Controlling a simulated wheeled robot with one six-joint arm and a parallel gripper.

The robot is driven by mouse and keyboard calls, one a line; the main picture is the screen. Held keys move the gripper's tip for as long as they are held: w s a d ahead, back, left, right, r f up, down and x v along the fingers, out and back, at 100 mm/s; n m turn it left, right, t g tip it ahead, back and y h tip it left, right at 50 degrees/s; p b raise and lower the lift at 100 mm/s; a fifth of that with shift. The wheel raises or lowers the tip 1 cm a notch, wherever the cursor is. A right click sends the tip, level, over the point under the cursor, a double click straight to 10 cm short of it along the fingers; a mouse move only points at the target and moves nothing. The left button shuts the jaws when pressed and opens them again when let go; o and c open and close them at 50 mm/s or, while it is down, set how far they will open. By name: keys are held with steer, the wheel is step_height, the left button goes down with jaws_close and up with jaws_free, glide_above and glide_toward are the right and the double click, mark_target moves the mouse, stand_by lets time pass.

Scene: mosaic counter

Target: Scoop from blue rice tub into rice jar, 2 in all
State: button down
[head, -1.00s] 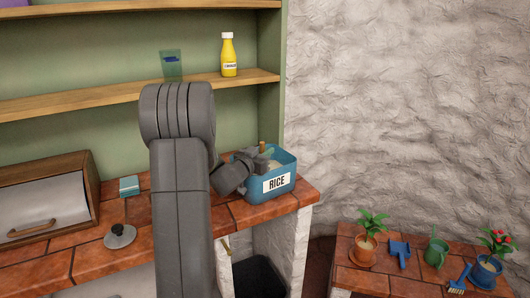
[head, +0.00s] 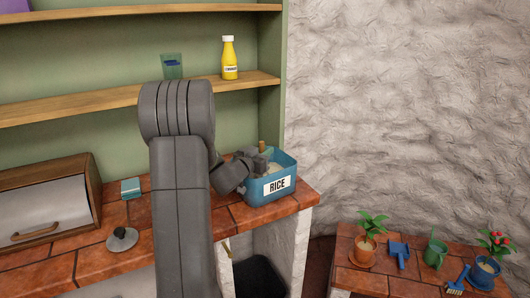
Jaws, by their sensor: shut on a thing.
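The blue rice tub (head: 287,193), labelled RICE, stands on the tiled counter at the right end, with pale rice (head: 277,168) showing inside. My gripper (head: 262,160) is at the tub's left side, over its opening. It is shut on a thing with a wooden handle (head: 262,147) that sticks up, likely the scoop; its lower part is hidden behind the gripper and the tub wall. I cannot make out the rice jar; my arm covers the middle of the counter. A round lid with a knob (head: 122,240) lies on the counter left of my arm.
A bread box (head: 45,205) stands at the left, with a small teal box (head: 131,188) beside it. A yellow bottle (head: 229,60) and a green glass (head: 172,66) stand on the shelf. Potted plants (head: 367,245) and small garden tools occupy a lower tiled surface at right.

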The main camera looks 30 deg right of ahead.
step_height(320, 180, up, 11)
steer(key=p, duration=0.8)
steer(key=shift+r+p, duration=0.15)
steer(key=shift+p, duration=0.15)
steer(key=shift+d, duration=0.1)
steer(key=w+a+f+p, duration=0.1)
steer(key=w+a, duration=0.1)
steer(key=a, duration=0.6)
steer(key=w+a+p, duration=0.1)
steer(key=w+a, duration=0.1)
steer(key=a, duration=0.7)
steer(key=s+a+f+p, duration=0.1)
steer(key=s+a, duration=0.1)
steer(key=a, duration=0.7)
steer(key=s+a+f, duration=0.1)
steer(key=s+a, duration=0.1)
steer(key=a, duration=0.8)
steer(key=shift+a+f+p, duration=0.15)
steer(key=shift+a+p, duration=0.05)
steer(key=shift+p, duration=0.15)
